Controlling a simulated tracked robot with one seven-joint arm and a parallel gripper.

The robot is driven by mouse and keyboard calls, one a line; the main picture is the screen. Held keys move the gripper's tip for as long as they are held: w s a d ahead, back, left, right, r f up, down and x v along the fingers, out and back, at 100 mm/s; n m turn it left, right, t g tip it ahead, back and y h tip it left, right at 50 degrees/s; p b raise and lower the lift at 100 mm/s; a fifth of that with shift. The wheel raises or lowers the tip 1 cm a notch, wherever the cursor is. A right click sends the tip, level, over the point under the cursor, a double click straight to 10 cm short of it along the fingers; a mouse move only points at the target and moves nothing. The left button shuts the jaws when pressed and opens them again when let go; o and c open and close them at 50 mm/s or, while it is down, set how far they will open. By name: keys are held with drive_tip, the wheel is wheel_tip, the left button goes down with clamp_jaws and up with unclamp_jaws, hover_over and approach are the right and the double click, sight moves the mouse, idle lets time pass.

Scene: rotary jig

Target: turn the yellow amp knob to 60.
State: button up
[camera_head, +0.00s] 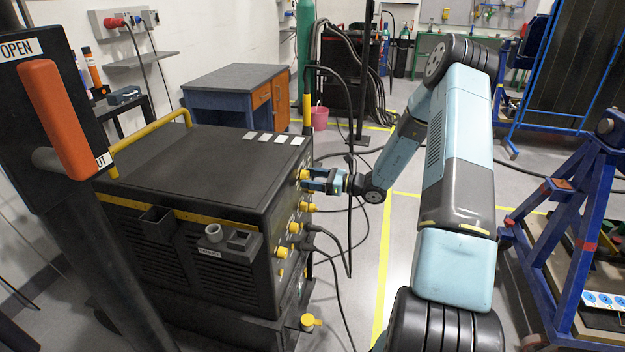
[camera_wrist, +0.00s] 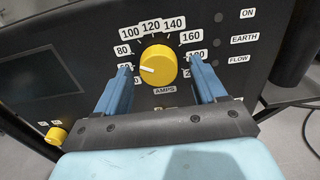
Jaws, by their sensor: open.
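The yellow amp knob (camera_wrist: 158,65) is on the dark front panel of the welder, above the AMPS label (camera_wrist: 165,91). Its white pointer mark points left and slightly down, toward a label just below 80 that the left finger partly hides. My gripper (camera_wrist: 160,72) is open, with one blue finger on each side of the knob and a visible gap to it on both sides. In the head view my gripper (camera_head: 314,181) reaches the upper part of the welder's panel from the right; the amp knob (camera_head: 304,174) is partly hidden there.
The welder (camera_head: 190,170) has more yellow knobs (camera_head: 294,228) and plugged cables below on the same face. Another yellow knob (camera_wrist: 56,136) shows at lower left in the wrist view. A blue frame (camera_head: 570,230) stands at the right, with floor between.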

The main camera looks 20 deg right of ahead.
drive_tip(key=c, duration=1)
drive_tip(key=shift+c, duration=0.2)
drive_tip(key=shift+n, duration=2.9)
drive_tip(key=o, duration=1)
drive_tip(key=shift+o, duration=0.2)
